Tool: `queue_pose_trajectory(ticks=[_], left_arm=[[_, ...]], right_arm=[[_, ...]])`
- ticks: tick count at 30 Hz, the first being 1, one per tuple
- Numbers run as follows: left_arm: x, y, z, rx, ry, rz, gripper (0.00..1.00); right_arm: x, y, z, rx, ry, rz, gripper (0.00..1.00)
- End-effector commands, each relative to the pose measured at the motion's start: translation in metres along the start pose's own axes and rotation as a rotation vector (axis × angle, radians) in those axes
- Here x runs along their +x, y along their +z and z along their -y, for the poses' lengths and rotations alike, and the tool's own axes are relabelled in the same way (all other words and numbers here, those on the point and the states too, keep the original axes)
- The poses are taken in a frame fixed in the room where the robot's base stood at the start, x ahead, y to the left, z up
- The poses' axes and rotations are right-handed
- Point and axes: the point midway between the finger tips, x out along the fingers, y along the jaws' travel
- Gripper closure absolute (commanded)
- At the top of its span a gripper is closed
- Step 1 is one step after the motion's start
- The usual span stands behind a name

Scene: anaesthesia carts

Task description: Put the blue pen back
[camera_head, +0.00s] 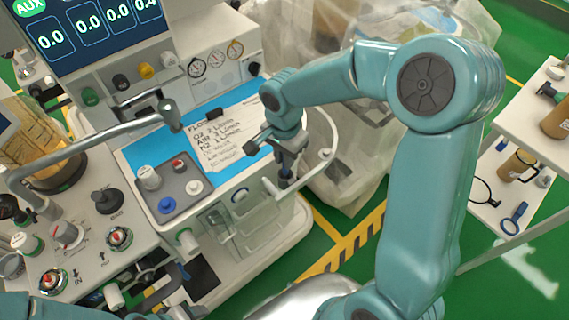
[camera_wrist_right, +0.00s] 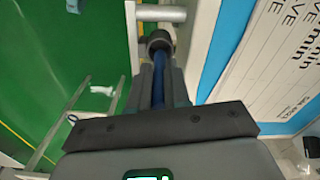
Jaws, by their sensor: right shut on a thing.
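The blue pen (camera_wrist_right: 158,78) shows in the wrist view as a blue shaft between the two dark fingers of my right gripper (camera_wrist_right: 160,88). The gripper is shut on it. A dark round piece (camera_wrist_right: 159,41) sits at the pen's far end, close to a pale bar; I cannot tell whether it is part of the pen or a holder. In the head view my right gripper (camera_head: 286,168) is at the right edge of the machine's blue worktop, beside a white curved rail (camera_head: 326,160). The pen is hard to make out there. My left gripper is out of view.
The anaesthesia machine (camera_head: 225,100) fills the left, with a written sheet (camera_head: 222,140) on its blue worktop and a knob panel (camera_head: 175,188). A plastic-covered unit (camera_head: 350,170) stands behind my right arm. A white shelf cart (camera_head: 520,120) is at right. Green floor shows between them.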

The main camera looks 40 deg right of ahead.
Motion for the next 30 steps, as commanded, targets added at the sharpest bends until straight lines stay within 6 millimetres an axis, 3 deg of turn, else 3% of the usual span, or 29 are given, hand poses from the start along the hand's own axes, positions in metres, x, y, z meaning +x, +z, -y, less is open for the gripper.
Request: queue_pose_trajectory(ticks=[3, 6, 18, 19, 20, 30], left_arm=[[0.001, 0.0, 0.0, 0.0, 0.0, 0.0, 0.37], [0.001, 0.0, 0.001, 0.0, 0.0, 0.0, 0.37], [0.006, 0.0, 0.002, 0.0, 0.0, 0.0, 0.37], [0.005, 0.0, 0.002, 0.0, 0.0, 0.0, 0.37], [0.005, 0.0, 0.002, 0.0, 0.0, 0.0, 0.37], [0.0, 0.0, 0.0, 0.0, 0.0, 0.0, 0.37]], right_arm=[[0.022, 0.001, -0.001, -0.002, 0.005, 0.001, 1.0], [0.032, 0.001, -0.001, -0.001, 0.003, 0.001, 1.0], [0.037, 0.001, 0.0, -0.001, 0.001, 0.0, 1.0], [0.036, 0.001, 0.0, -0.001, 0.001, 0.0, 0.77], [0.035, 0.001, 0.0, -0.001, 0.001, 0.0, 0.73], [0.03, 0.001, 0.0, -0.001, 0.001, 0.0, 0.73]])
